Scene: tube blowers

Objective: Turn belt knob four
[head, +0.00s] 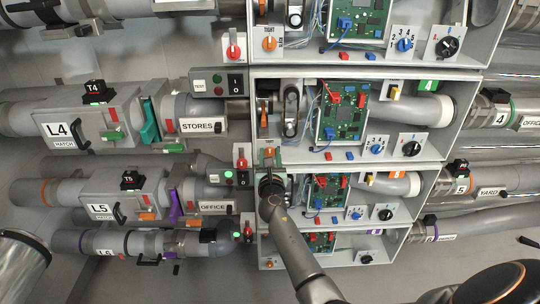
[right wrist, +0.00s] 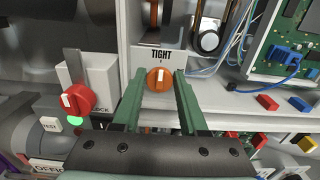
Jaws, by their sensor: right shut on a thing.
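An orange belt knob (right wrist: 160,79) sits on a pale panel under a "TIGHT" label (right wrist: 161,55) in the right wrist view. Its white bar stands about upright, towards the label. In the head view the knob (head: 268,153) is at the lower left of the row with the green "4" tag (head: 428,85). My right gripper (head: 269,168) reaches up to it from below. Its green fingers, seen in the right wrist view (right wrist: 160,90), lie on either side of the knob and are shut on it. My left gripper is not in view.
A red knob (right wrist: 78,99) with a lever slot stands left of the fingers in the right wrist view. A blue knob (head: 376,149) and a black knob (head: 411,148) are farther right on the same row. A circuit board (head: 343,112) with wires is above.

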